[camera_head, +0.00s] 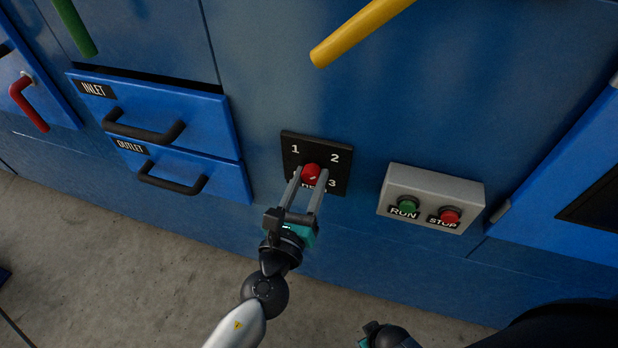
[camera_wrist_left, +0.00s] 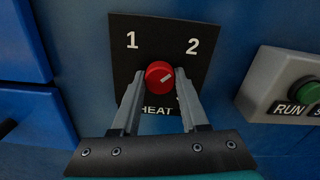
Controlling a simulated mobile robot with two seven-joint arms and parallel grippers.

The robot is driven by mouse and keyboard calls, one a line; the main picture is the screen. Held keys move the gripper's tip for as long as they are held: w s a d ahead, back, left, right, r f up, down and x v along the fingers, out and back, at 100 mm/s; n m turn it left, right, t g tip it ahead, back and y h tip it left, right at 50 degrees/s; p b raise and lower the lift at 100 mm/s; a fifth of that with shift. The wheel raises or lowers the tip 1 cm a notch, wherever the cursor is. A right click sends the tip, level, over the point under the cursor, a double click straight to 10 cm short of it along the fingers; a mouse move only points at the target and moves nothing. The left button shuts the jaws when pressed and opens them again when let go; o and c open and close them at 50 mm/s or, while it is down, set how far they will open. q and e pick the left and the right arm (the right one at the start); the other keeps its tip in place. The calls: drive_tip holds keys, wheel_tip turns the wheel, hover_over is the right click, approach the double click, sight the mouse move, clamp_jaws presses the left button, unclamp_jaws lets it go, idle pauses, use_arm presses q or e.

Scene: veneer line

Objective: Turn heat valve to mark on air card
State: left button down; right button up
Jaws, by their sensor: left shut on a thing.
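The heat valve is a round red knob (camera_head: 311,173) on a black plate (camera_head: 289,144) marked 1, 2 and 3. The knob also shows in the left wrist view (camera_wrist_left: 159,77), above the word HEAT. A pale line on its face points up and right, roughly toward the 2. My left gripper (camera_head: 308,178) is shut on the knob, one finger on each side, and partly covers the lower plate. In the left wrist view the 3 is mostly hidden behind a finger. Part of my right arm (camera_head: 388,338) shows at the bottom edge; its fingers are not visible. No air card is in view.
A grey box with RUN and STOP buttons (camera_head: 432,180) sits right of the plate. INLET (camera_head: 205,107) and OUTLET (camera_head: 222,172) drawers with black handles are at left. A yellow bar (camera_head: 362,30) is above, a red handle (camera_head: 28,103) far left. Bare floor lies below.

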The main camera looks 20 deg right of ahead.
use_arm(q)
drive_tip(key=shift+c, duration=2.1)
unclamp_jaws()
use_arm(e)
drive_tip(key=shift+w, duration=0.1)
use_arm(q)
drive_tip(key=shift+s+a+f, duration=0.1)
drive_tip(key=shift+s+a, duration=0.15)
drive_tip(key=shift+s, duration=0.15)
drive_tip(key=b+v, duration=0.2)
drive_tip(key=v, duration=1.2)
use_arm(e)
drive_tip(key=shift+w+a+r, duration=1)
drive_tip(key=shift+w+r, duration=0.25)
drive_tip(key=shift+w, duration=0.05)
use_arm(q)
drive_tip(key=shift+s+a, duration=0.1)
